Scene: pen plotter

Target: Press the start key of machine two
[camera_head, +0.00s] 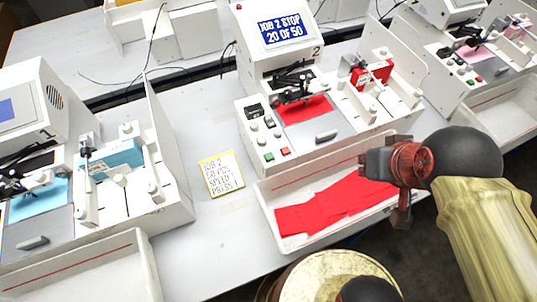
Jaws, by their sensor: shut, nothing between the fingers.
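Machine two (262,62) is a white machine marked 2, in the middle of the head view. Its screen (283,30) reads "JOB 2 STOP 20 OF 50". Its front-left panel (257,133) carries grey knobs, a black switch, a green key (269,157) and a red key (285,152). I cannot read labels on the keys. My gripper (372,163) is dark red and black, shut and empty. It appears over the right part of the machine's front tray, right of the keys and apart from them.
A white tray (262,197) with several red sheets (312,213) lies before machine two. A yellow-edged note (222,174) reads roughly "JOB 2, 50 PCS, SPEED, PRESS". Machine one (38,108) stands left with blue material; another machine (455,50) stands right. The table between machines one and two is mostly clear.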

